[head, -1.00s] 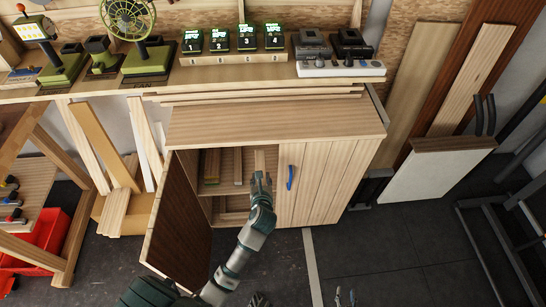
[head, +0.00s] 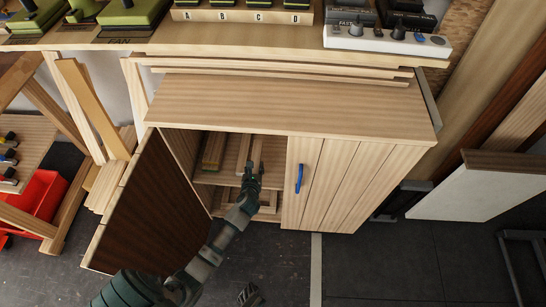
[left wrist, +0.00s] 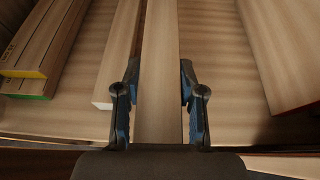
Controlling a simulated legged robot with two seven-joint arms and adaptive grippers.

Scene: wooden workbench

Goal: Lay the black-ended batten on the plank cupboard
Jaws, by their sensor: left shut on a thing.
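The plank cupboard (head: 290,105) stands in the middle of the head view, its wide flat top bare. Its left door (head: 150,215) hangs open. My left gripper (head: 254,168) reaches through the opening and is shut on a plain wooden batten (left wrist: 159,60) lying on a shelf inside. The wrist view shows one finger on each side of the batten. Its near end is hidden by the gripper, so its colour cannot be told. A white-ended batten (left wrist: 118,60) lies just left of it. Yellow-ended (left wrist: 30,50) and green-ended (left wrist: 45,80) pieces lie farther left.
The closed right door with a blue handle (head: 299,178) is beside the opening. A bench shelf (head: 110,40) with devices runs behind the cupboard, with stacked boards between. Open floor lies in front.

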